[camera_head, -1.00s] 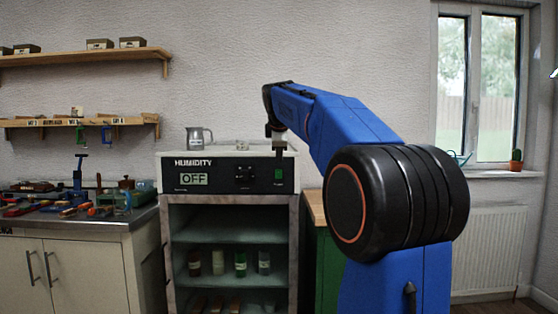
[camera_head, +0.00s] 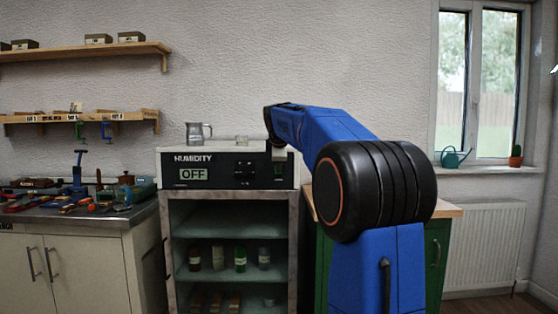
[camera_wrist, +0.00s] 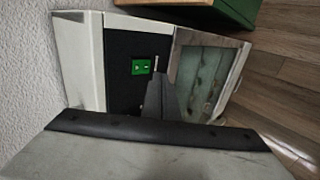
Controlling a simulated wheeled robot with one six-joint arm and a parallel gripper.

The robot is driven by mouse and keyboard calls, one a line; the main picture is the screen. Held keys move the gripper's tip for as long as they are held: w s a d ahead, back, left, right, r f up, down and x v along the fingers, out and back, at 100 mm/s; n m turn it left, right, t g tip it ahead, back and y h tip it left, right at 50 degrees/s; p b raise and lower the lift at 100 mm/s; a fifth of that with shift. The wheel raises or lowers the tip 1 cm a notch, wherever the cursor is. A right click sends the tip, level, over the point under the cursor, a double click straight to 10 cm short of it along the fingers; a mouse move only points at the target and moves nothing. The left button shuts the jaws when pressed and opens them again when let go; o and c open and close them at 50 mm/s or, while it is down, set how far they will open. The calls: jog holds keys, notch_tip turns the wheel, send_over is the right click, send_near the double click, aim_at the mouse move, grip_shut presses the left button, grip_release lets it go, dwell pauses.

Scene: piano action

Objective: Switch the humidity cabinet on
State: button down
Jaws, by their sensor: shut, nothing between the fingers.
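The humidity cabinet (camera_head: 182,178) stands in the middle of the head view, with a black front panel whose display (camera_head: 194,174) reads OFF. A green power switch (camera_head: 278,170) is at the panel's right end; it also shows in the wrist view as a green rocker (camera_wrist: 139,66). My gripper (camera_head: 280,156) is shut and empty, at the panel's top right, just above the switch in the head view. In the wrist view my gripper's fingertips (camera_wrist: 156,70) are just right of the switch. I cannot tell whether they touch the panel.
A dark knob (camera_head: 244,172) sits mid-panel, left of the switch. A tool-covered bench (camera_head: 90,218) is on the left; a green cupboard (camera_head: 437,250) is on the right.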

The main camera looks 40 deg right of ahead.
jog(key=shift+w+d+f, duration=0.25)
jog(key=shift+w+d, duration=0.2)
jog(key=shift+w, duration=0.25)
jog(key=shift+w+d+f, duration=0.25)
jog(key=shift+w+d, duration=0.25)
jog(key=shift+w, duration=0.15)
jog(key=shift+w+d+f, duration=0.25)
jog(key=shift+w+d, duration=0.2)
jog(key=shift+w, duration=0.25)
jog(key=shift+w+d+f, duration=0.1)
jog(key=shift+w, duration=0.05)
notch_tip(320, 180, up, 2)
